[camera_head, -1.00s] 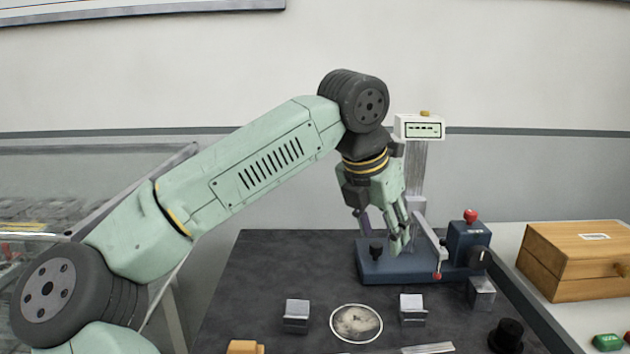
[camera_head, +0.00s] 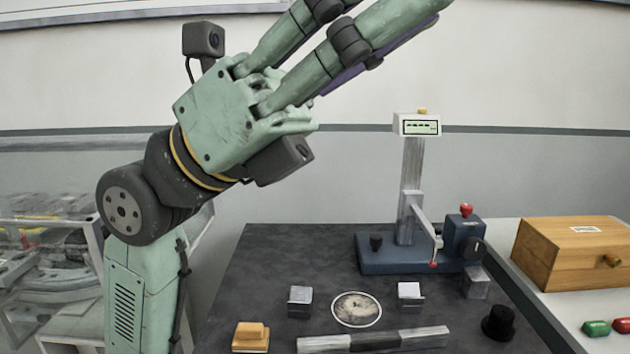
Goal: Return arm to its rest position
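My gripper (camera_head: 372,14) is raised high in front of the camera, pointing up and to the right. The upper finger's tip is cut off by the top edge of the picture. My arm folds at the left, with the wrist close to the camera and well above the dark work mat (camera_head: 265,262).
On the mat are a blue-based gauge stand (camera_head: 410,262), two metal blocks (camera_head: 300,300), a round disc (camera_head: 357,309), a long metal bar (camera_head: 375,341), a yellow block (camera_head: 251,336) and a black knob (camera_head: 498,322). A wooden box (camera_head: 565,262) stands right. A cluttered rack (camera_head: 45,260) is left.

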